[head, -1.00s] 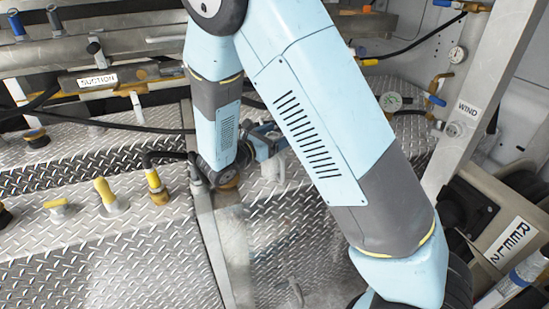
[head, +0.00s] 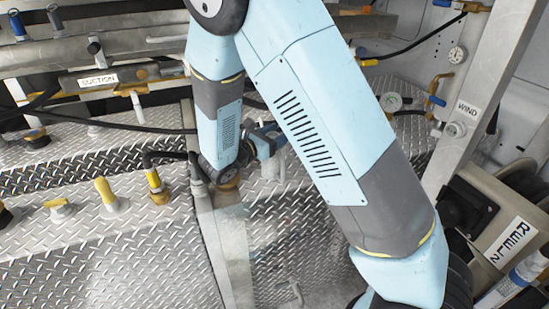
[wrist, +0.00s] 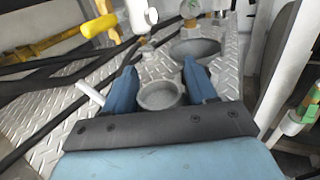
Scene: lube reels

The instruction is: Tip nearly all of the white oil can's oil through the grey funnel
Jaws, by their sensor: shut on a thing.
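My gripper (wrist: 161,88) has its two blue fingers on either side of a pale, round, open-topped vessel (wrist: 161,104), which appears to be the white oil can. A thin white rod, perhaps its spout (wrist: 90,93), points up and left beside the left finger. In the head view my gripper (head: 266,142) is partly behind my arm, with the pale can (head: 272,168) just below it. A wide grey round mouth (wrist: 196,48), probably the grey funnel, lies beyond the right finger, apart from the can. The oil level and any flow cannot be made out.
Yellow-handled valves (head: 105,192) stand on the diamond-plate deck (head: 150,265) at left. A suction pipe (head: 105,78) runs behind. A metal post (head: 470,105) and a reel (head: 505,225) stand at right. A white cylinder (wrist: 142,14) shows ahead in the wrist view.

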